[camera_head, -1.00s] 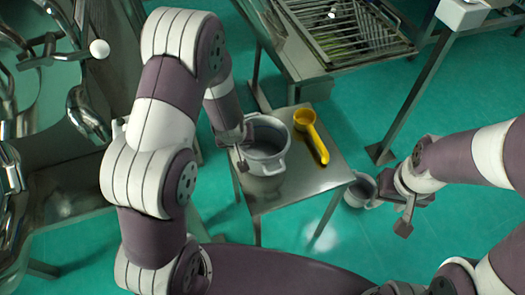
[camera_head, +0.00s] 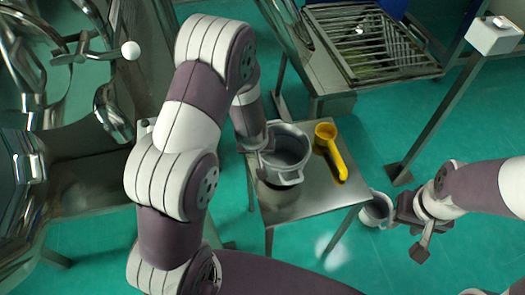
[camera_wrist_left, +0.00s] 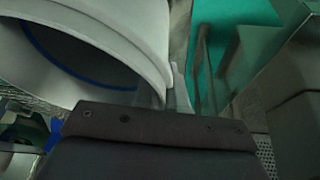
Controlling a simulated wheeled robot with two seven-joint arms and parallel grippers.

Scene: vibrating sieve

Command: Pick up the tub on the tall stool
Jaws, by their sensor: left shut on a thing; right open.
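The grey tub (camera_head: 287,170), round with side handles, is over the tall metal stool (camera_head: 325,197). A dark patch shows on the stool top beneath the tub, and the tub appears slightly raised. My left gripper (camera_head: 262,146) is at the tub's left side, shut on it, with its fingers partly hidden by my arm. In the left wrist view the tub's pale wall and rim (camera_wrist_left: 145,45) fill the upper left, close to the dark gripper body. My right gripper (camera_head: 410,228) is open and empty, right of the stool.
A yellow scoop (camera_head: 337,157) lies on the stool, right of the tub. A second grey pot (camera_head: 376,210) stands lower, beside my right gripper. A metal frame with a grate (camera_head: 365,40) stands behind. Shiny machinery (camera_head: 75,130) is at left.

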